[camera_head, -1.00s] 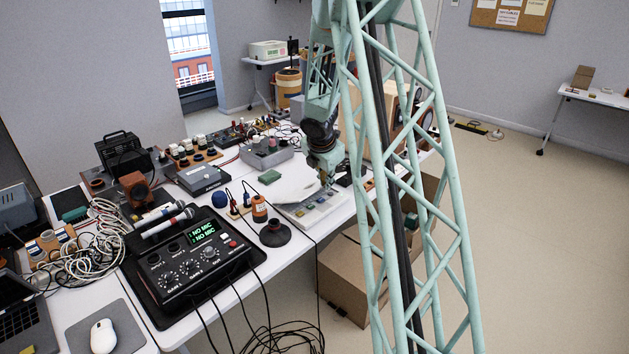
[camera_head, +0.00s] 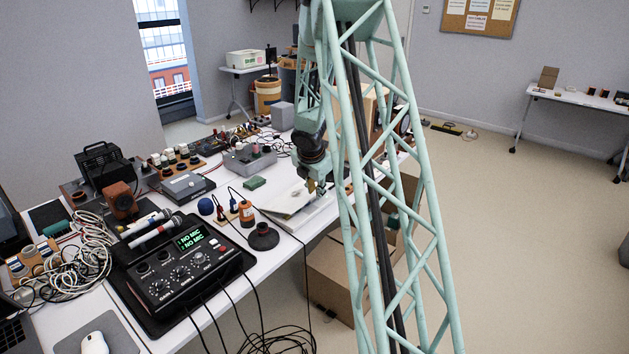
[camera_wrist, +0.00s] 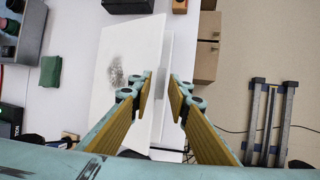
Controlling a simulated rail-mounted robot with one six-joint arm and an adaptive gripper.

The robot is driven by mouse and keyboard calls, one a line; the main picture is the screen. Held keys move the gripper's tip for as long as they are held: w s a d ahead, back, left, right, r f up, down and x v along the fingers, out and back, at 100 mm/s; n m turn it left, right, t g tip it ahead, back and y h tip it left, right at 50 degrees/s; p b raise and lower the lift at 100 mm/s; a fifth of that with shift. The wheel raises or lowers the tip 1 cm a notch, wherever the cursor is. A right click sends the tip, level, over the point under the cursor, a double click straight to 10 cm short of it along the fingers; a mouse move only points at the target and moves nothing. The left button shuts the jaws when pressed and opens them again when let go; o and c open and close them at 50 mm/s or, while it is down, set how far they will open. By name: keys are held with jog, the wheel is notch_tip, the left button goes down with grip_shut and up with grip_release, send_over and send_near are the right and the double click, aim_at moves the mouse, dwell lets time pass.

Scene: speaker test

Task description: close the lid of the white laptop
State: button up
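The white laptop lies near the right edge of the long table. Its lid (camera_head: 283,201) is tilted low over the base (camera_head: 312,214), partly folded down. In the wrist view the outer face of the lid (camera_wrist: 132,50) shows a grey speckled patch, and a strip of the base (camera_wrist: 168,60) shows to its right. My gripper (camera_head: 316,190) is just above the laptop's right side. In the wrist view its two yellow-padded fingers (camera_wrist: 160,90) are apart, with the lid's right edge seen between them. I cannot tell whether a finger touches the lid.
A black mixer (camera_head: 182,265) with cables stands at the front. Cardboard boxes (camera_head: 335,285) are on the floor beside the table. My lattice column hides part of the table's right side.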

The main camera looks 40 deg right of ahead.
jog(key=v, duration=1.1)
jog(key=shift+r, duration=0.3)
jog(key=shift+a, duration=0.1)
